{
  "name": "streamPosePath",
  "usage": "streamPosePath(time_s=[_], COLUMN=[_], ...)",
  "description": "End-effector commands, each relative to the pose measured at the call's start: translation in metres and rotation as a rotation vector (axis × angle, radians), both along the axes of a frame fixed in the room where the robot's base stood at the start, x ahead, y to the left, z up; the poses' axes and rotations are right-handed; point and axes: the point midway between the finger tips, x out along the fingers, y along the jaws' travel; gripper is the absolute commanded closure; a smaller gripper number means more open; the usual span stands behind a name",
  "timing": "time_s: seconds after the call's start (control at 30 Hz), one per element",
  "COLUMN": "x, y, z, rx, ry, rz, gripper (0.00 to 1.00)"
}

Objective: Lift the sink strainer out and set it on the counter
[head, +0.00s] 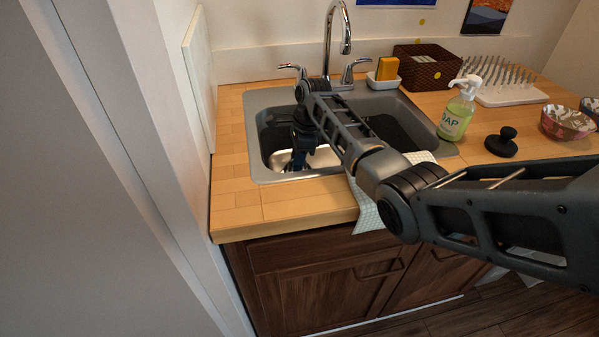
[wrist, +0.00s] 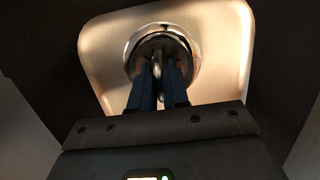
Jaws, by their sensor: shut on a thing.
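The sink strainer (wrist: 183,41) shows in the wrist view as a round shiny metal piece over the pale sink bottom. My gripper (wrist: 158,72) has its two blue fingers shut on the middle of the strainer. I cannot tell whether the strainer sits in the drain or is just above it. In the head view my gripper (head: 296,160) reaches down into the left part of the grey sink (head: 262,100), and the strainer is hidden there. The wooden counter (head: 236,190) surrounds the sink, with bare room at its left and front.
The faucet (head: 345,42) stands behind the sink. A soap bottle (head: 456,115), black stopper-like piece (head: 502,142), bowls (head: 566,123), drying rack (head: 512,95) and brown basket (head: 424,68) stand to the right. A cloth (head: 367,213) hangs over the front edge.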

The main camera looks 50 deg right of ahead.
Motion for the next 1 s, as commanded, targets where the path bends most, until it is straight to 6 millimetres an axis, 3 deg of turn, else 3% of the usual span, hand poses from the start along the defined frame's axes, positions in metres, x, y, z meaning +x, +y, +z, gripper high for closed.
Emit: streamPosePath(time_s=[0.43,1.0], x=[0.000,0.000], y=[0.000,0.000], z=[0.007,0.057], rx=[0.000,-0.001], ry=[0.000,-0.001], rz=[0.000,0.001], gripper=[1.00,1.00])
